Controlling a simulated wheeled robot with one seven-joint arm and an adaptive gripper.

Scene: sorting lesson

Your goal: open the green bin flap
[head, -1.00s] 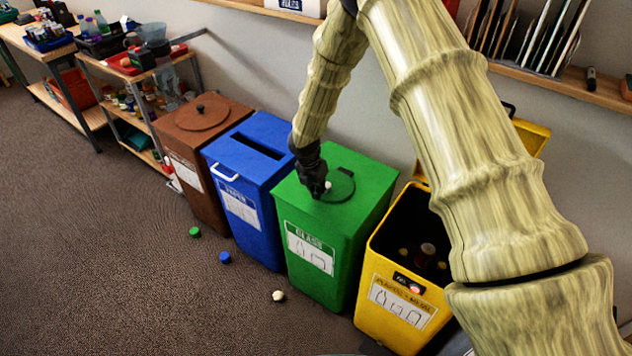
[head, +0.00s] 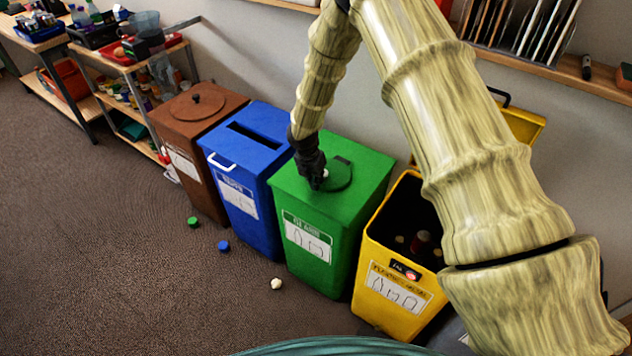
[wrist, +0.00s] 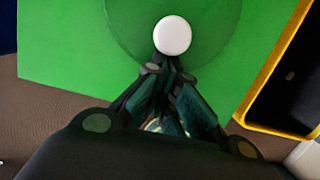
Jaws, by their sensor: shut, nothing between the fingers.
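The green bin (head: 372,195) stands between the blue and yellow bins, with a white label on its front. Its round dark green flap (head: 342,173) is in the top and looks closed. A small white knob (wrist: 172,36) sits on the flap. My gripper (head: 318,184) is over the left part of the flap, pointing down, and hides some of it. In the wrist view my gripper (wrist: 163,66) is shut and empty, its tips just below the white knob in the picture. I cannot tell whether they touch it.
The blue bin (head: 265,123) and brown bin (head: 172,115) stand to the left. The open yellow bin (head: 362,288) stands close on the right. Green (head: 193,222), blue (head: 224,246) and white (head: 277,284) caps lie on the floor. The wall is close behind.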

